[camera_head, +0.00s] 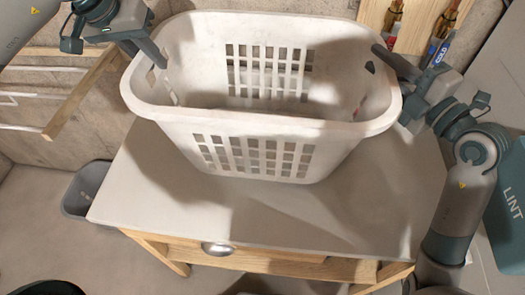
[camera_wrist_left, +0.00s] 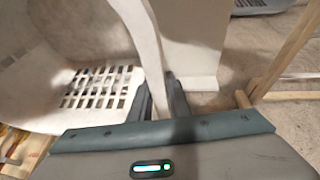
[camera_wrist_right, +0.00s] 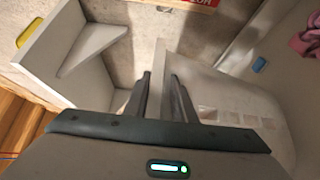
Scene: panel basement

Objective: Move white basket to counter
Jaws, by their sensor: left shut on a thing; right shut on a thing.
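The white basket (camera_head: 258,130) is a laundry basket with slotted sides. In the head view it is upright over the grey counter (camera_head: 220,215); I cannot tell whether its base touches the top. My left gripper (camera_head: 158,58) is shut on the basket's left rim. In the left wrist view the rim of the basket (camera_wrist_left: 100,70) runs between the fingers (camera_wrist_left: 160,98). My right gripper (camera_head: 385,60) is shut on the basket's right rim. In the right wrist view the basket wall (camera_wrist_right: 200,85) passes between the fingers (camera_wrist_right: 165,98). The inside of the basket looks empty.
The counter has a wooden frame and a drawer with a round knob (camera_head: 217,249). A grey bin (camera_head: 80,190) stands on the floor at left. A wooden rack (camera_head: 75,100) is at the left wall. Pipes with a COLD tag (camera_head: 437,52) and a LINT bin (camera_head: 512,205) are at right.

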